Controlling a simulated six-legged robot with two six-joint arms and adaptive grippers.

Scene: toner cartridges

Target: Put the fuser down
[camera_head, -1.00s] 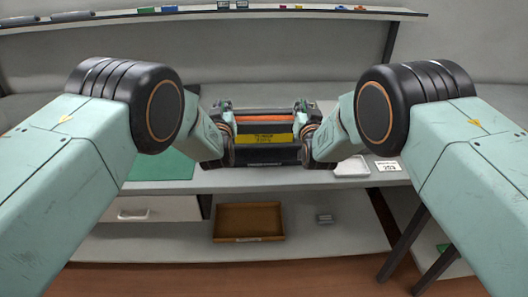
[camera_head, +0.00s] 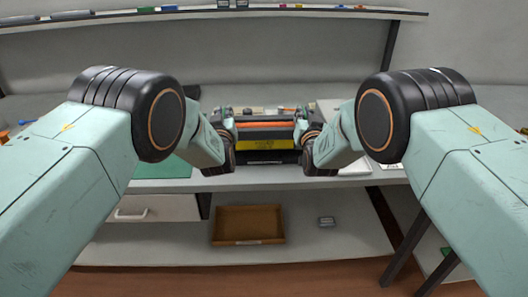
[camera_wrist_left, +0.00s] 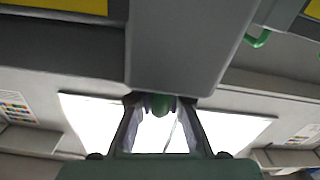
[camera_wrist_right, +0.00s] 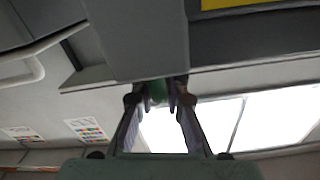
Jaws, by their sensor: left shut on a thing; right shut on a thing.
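The fuser (camera_head: 265,144) is a dark grey unit with an orange-red bar along its top and a yellow label on its front. It is held level between my two grippers, in front of the bench. My left gripper (camera_head: 225,127) is shut on its left end, and my right gripper (camera_head: 305,127) is shut on its right end. In the left wrist view the fuser's grey body (camera_wrist_left: 185,45) fills the top, between the fingers (camera_wrist_left: 160,105). In the right wrist view its body (camera_wrist_right: 140,40) sits at the fingers (camera_wrist_right: 158,92). Its underside contact is hidden.
The bench top (camera_head: 265,180) lies below and behind the fuser. A green mat (camera_head: 165,167) is at left and a white tray (camera_head: 353,166) at right. A brown box (camera_head: 248,224) and a small grey item (camera_head: 326,222) lie on the lower shelf. A high shelf (camera_head: 300,12) runs along the wall.

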